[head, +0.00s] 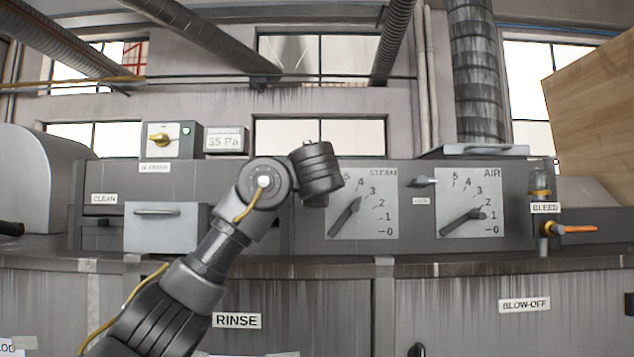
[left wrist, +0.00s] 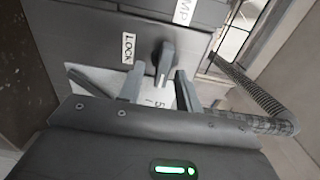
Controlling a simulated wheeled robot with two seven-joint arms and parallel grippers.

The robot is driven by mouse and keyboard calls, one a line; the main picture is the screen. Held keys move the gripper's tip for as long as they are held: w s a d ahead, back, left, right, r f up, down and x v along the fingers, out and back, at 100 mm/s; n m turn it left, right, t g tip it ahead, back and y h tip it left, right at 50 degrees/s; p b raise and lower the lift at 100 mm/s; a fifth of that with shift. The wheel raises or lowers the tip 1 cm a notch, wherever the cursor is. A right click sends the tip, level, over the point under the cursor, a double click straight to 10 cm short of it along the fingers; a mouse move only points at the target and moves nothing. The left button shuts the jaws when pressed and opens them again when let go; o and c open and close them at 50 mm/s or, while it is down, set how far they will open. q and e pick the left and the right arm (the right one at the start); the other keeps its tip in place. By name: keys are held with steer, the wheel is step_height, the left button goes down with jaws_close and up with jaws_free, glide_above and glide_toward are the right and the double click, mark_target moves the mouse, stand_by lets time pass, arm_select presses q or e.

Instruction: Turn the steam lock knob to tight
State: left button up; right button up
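The lock knob (head: 421,182) is a small grey lever on the panel between the steam dial (head: 347,229) and the air dial (head: 487,229). Its handle lies roughly level, above a small label (head: 420,201). In the left wrist view, a dark knob (left wrist: 166,58) stands beside a LOCK label (left wrist: 128,48). My left gripper (left wrist: 159,71) is open, its two fingers apart, with the knob showing between and beyond the fingertips. I cannot tell whether they touch it. In the head view my left wrist hides the fingers. My right gripper is not in view.
A bleed valve with an orange handle (head: 575,229) sticks out at the right. A box with a yellow knob (head: 160,140) and a pressure display (head: 226,140) stand on the panel's left. A grey drawer-like box (head: 165,228) juts out behind my left arm.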

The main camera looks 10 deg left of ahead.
arm_select(q)
steer(key=shift+s, duration=0.1)
steer(key=b+v, duration=0.6)
steer(key=v, duration=0.4)
steer(key=shift+s+b, duration=0.3)
steer(key=shift+s, duration=0.05)
steer(key=shift+d, duration=0.1)
